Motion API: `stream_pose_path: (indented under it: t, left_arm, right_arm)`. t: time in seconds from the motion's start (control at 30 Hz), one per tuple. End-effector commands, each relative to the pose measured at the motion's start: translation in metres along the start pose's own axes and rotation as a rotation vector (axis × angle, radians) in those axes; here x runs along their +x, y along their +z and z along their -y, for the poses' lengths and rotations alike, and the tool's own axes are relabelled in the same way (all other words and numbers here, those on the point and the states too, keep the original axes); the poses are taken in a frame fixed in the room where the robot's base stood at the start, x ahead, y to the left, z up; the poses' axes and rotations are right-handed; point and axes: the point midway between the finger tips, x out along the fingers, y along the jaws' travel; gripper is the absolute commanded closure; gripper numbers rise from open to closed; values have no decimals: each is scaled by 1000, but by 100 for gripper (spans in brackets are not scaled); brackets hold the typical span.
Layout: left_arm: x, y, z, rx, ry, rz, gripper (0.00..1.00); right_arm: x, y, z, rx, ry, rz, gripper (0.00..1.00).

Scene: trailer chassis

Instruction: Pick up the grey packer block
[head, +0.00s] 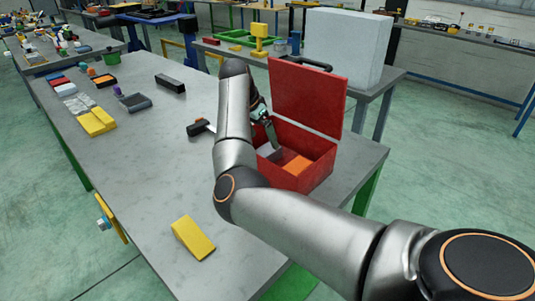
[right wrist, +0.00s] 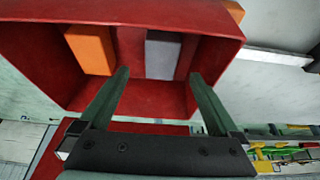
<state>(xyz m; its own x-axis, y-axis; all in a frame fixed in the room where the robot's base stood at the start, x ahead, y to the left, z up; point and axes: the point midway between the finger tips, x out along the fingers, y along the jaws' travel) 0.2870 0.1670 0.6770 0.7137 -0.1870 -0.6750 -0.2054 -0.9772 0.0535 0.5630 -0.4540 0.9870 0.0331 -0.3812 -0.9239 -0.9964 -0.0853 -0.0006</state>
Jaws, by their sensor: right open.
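A grey block (head: 267,150), which fits the grey packer block, lies inside the open red box (head: 312,178) on the table. In the right wrist view the grey block (right wrist: 162,56) shows beyond and between my two fingertips, in the box's interior. My right gripper (head: 271,133) reaches down at the box opening; in the right wrist view its fingers (right wrist: 158,76) are apart with nothing between them. The arm hides part of the box's left side. My left gripper is in neither view.
An orange block (head: 297,165) lies in the box beside the grey one. The box's raised lid (head: 308,95) stands behind the opening. A hammer-like tool (head: 200,127) and yellow wedge (head: 192,238) lie on the table (head: 150,170). Several blocks lie at the left; the table's middle is clear.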

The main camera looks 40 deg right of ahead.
Motion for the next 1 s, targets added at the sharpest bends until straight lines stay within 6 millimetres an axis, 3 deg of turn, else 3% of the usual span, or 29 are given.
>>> stream_pose_path:
  t: [0.27,0.53,0.87,1.0]
  left_arm:
    - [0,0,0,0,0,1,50]
    - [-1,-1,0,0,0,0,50]
    - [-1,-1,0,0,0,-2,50]
    - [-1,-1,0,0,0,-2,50]
  right_arm:
    - [25,0,0,0,1,0,3]
    - [64,2,0,0,3,1,3]
    - [70,2,1,0,0,0,3]
    - [70,2,1,0,1,0,18]
